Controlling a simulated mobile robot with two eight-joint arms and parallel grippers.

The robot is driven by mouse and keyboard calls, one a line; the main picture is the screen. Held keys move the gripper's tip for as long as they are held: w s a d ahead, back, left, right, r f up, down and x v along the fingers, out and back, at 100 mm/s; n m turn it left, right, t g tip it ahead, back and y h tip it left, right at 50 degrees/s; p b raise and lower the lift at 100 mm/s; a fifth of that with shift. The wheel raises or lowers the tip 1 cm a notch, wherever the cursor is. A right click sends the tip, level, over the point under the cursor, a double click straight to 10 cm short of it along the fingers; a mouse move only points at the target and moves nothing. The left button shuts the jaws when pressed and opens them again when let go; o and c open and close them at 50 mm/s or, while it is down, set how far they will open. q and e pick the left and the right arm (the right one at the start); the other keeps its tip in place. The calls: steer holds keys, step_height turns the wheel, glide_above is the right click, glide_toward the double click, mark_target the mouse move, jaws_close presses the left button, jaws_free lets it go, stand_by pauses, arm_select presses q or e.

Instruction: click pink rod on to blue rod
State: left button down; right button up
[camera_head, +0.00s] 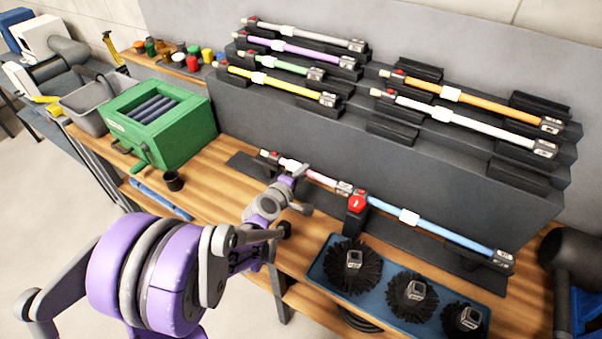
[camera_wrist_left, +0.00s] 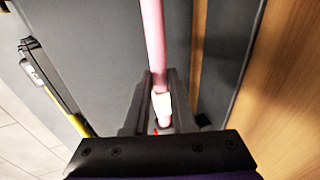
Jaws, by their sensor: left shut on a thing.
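The blue rod (camera_head: 440,234) lies in a dark low holder on the bench, with a dark end cap at its right. The pink rod (camera_head: 323,179) lies to its left, roughly in line with it; its right end is at or very near the blue rod's left end, beside a red knob (camera_head: 356,203). I cannot tell whether they are joined. My left gripper (camera_head: 296,172) is shut on the pink rod near its white collar. In the left wrist view the pink rod (camera_wrist_left: 153,45) runs up from between the fingers (camera_wrist_left: 160,100). My right gripper is not in view.
A stepped grey rack (camera_head: 350,105) behind holds several coloured rods. A blue tray (camera_head: 318,268) with black round brushes sits in front of the blue rod. Bare wood shows left of the gripper.

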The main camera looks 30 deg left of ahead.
arm_select(q)
steer(key=c, duration=0.7)
jaws_free()
steer(key=shift+a, duration=0.1)
steer(key=shift+o, duration=0.2)
steer(key=v, duration=1.1)
steer(key=shift+p, duration=0.4)
steer(key=s+d+m+g+h+p, duration=0.1)
steer(key=s+d+m+g+h, duration=0.15)
steer(key=d+m, duration=0.45)
steer(key=s+d+m+g+y+p, duration=0.1)
steer(key=s+d+m+g, duration=0.1)
steer(key=s+m, duration=0.3)
steer(key=s+d+m+g+y+p, duration=0.1)
steer(key=s+m+g, duration=0.3)
steer(key=s, duration=0.6)
steer(key=shift+s+d+f+m, duration=0.35)
steer(key=shift+f+m, duration=0.15)
steer(key=shift+m, duration=0.4)
